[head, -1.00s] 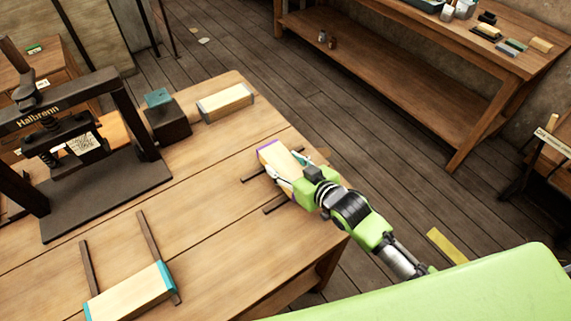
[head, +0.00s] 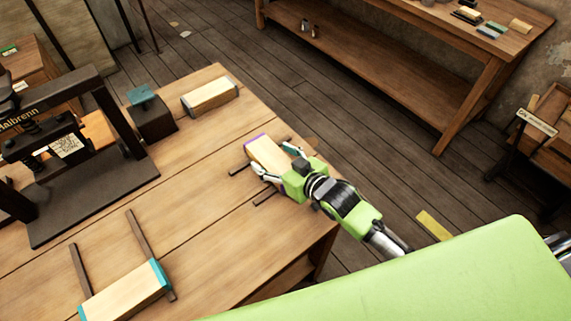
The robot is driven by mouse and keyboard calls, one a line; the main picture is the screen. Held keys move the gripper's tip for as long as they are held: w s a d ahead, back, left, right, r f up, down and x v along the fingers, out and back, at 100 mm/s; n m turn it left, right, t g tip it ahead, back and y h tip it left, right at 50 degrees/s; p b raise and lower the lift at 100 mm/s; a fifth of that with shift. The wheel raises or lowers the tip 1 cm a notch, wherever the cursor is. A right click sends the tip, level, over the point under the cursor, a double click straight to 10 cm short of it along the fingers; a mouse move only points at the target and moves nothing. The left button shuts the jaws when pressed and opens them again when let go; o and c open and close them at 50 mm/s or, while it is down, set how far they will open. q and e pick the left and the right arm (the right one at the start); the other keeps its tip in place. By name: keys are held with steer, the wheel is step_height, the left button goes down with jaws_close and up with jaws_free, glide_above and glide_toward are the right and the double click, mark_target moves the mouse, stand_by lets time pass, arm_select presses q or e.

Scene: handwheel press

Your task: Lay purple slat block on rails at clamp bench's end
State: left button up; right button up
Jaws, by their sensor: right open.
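The purple slat block (head: 262,151), pale wood with a purple edge at its far end, lies at the right end of the clamp bench (head: 200,215). It appears to rest across two short dark rails, a far rail (head: 238,169) and a near rail (head: 265,197). My right gripper (head: 279,162) is open, with a finger on each side of the block's near part. The gripper hides the block's near end and parts of the rails. Whether the fingers touch the block cannot be told. My left gripper is not in view.
A teal-ended slat block (head: 127,293) lies on two longer rails (head: 142,236) at front left. A grey-ended block (head: 209,95) and a dark block with a teal top (head: 152,120) stand at the back, beside the black press (head: 95,195). The bench middle is clear.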

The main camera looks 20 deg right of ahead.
steer(key=b+v, duration=0.1)
steer(key=v, duration=0.9)
steer(key=shift+s+d+f, duration=0.1)
steer(key=shift+s+d+r, duration=0.2)
steer(key=shift+s+r, duration=0.15)
steer(key=shift+s, duration=0.2)
steer(key=shift+s, duration=0.1)
